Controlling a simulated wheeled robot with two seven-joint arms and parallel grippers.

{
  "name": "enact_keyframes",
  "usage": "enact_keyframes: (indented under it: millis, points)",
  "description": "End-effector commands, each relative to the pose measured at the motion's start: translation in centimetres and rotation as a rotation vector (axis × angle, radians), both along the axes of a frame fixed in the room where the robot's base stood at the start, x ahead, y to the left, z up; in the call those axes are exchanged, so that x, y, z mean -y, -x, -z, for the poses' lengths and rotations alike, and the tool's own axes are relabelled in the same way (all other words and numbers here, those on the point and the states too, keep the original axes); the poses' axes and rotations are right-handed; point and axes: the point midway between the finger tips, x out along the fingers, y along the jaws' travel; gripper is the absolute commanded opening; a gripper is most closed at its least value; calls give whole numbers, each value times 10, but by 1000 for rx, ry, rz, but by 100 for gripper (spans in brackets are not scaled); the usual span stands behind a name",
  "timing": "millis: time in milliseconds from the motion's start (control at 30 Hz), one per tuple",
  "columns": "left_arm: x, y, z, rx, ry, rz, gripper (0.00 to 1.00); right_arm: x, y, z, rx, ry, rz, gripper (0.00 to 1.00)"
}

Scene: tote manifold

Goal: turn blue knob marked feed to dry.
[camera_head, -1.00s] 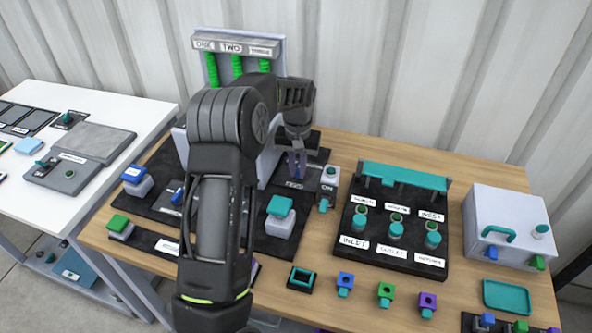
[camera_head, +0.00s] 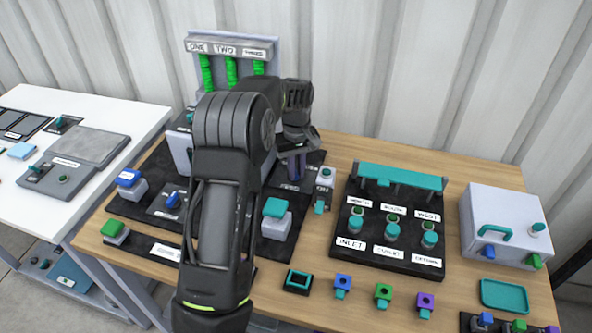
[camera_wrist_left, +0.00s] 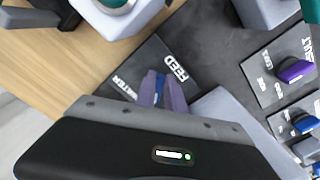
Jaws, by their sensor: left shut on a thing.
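The blue knob (camera_wrist_left: 159,84) sits on a dark panel marked FEED (camera_wrist_left: 176,68), with a second label along its edge that I read as WATER. My left gripper (camera_wrist_left: 160,92) is shut on this knob, one finger on each side, in the left wrist view. In the head view my left gripper (camera_head: 294,168) points down at the back of the dark board, and its fingers hide the knob. The label by the fingers is mostly covered there. Where the knob's pointer stands cannot be told. My right gripper is not in view.
Beside the fingers stands a pale block with a green top (camera_head: 326,175). A teal-topped block (camera_head: 276,215) stands in front. Another blue knob (camera_head: 172,199) and a purple knob (camera_wrist_left: 295,70) sit on nearby panels. A teal-railed panel (camera_head: 390,258) is to the right.

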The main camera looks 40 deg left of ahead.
Motion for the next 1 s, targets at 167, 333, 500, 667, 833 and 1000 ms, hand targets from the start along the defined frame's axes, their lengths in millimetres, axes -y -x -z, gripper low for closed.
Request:
enact_keyframes:
  millis: [167,333,500,667,833,1000]
  points:
    - [0,-1,0,2,0,-2,0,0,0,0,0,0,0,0]
    - [0,-1,0,2,0,-2,21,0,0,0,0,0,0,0]
    - [0,0,0,1,0,-1,35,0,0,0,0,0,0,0]
    - [0,0,0,1,1,0,35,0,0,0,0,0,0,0]
    - [0,-1,-3,2,0,0,35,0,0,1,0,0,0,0]
    - [0,-2,-20,6,-1,0,35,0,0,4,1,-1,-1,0]
